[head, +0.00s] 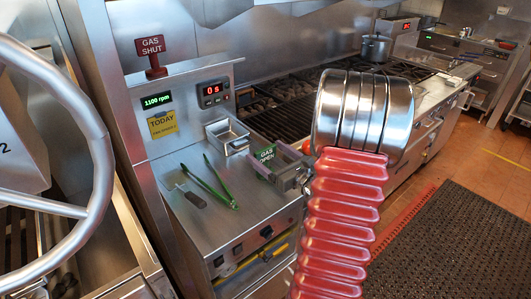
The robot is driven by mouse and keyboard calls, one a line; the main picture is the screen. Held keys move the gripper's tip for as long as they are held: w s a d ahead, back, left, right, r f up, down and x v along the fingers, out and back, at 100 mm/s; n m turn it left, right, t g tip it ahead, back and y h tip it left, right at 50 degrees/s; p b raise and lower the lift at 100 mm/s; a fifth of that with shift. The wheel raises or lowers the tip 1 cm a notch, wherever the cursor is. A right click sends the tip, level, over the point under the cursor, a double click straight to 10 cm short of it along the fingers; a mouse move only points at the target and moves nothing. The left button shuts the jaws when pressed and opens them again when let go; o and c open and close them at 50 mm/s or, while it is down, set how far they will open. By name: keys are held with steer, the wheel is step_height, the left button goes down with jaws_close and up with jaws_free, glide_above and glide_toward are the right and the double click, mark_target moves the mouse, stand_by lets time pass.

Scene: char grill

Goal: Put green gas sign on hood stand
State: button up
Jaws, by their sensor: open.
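The green gas sign (264,153), lettered "GAS OPEN", shows just beyond my gripper (268,161), at the right side of the steel counter. My gripper is open, with its fingers close to the sign's lower part. They hide the sign's base, and I cannot tell whether they touch it. A red "GAS SHUT" sign (150,46) stands upright on a short red post on the ledge above the control panel. I cannot make out a separate, empty hood stand.
Green-handled tongs (212,183), a small scraper (190,197) and a steel pan (228,137) are on the counter (190,230). A grill grate (285,117) lies behind. A pot (375,48) stands farther back. A large steel wheel (100,165) is at left.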

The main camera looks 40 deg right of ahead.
steer(key=s, duration=0.7)
steer(key=s+a, duration=0.1)
steer(key=s, duration=0.2)
steer(key=shift+s, duration=0.2)
stand_by(0.5)
